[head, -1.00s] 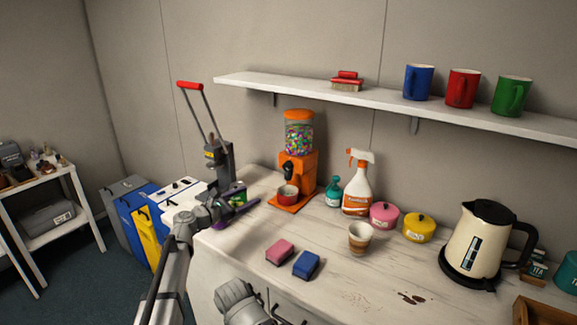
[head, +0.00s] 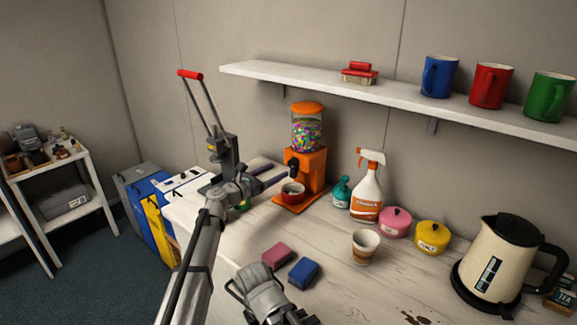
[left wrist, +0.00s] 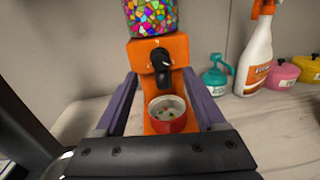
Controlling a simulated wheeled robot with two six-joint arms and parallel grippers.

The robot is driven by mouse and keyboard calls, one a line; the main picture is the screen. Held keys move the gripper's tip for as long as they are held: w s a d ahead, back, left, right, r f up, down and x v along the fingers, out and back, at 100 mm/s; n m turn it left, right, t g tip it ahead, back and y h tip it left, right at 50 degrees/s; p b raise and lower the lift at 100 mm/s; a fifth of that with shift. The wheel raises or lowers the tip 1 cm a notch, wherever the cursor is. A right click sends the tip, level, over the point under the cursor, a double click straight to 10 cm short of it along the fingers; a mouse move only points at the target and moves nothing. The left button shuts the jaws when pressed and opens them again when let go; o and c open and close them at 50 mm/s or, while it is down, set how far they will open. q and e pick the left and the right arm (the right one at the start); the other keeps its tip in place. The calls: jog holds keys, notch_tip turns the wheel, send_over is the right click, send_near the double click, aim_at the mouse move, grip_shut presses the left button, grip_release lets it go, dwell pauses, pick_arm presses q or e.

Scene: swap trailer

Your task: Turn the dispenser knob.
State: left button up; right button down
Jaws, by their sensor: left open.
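The orange candy dispenser (head: 313,166) stands at the back of the counter with a clear jar of coloured candies on top. Its black knob (left wrist: 160,60) is on the front, above the spout. A red bowl (left wrist: 168,113) with a few candies in it sits on the dispenser's base; it also shows in the head view (head: 292,192). My left gripper (head: 283,176) is open and empty just in front of the dispenser. In the left wrist view its fingers (left wrist: 158,88) lie on either side of the bowl and spout, with the knob ahead between them, apparently not touched. My right gripper (head: 300,318) shows only partly at the bottom edge.
A pink sponge (head: 277,255) and a blue sponge (head: 304,271) lie on the counter near a paper cup (head: 364,246). A teal bottle (head: 341,191) and a spray bottle (head: 367,188) stand right of the dispenser. A red-handled press (head: 218,150) stands left. A shelf (head: 400,105) hangs above.

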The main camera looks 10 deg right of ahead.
aim_at(290, 164)
pick_arm(q)
jog(key=x, duration=0.6)
jog(key=shift+w+d, duration=0.15)
jog(key=shift+d, duration=0.1)
jog(key=shift+c, duration=0.3)
grip_shut()
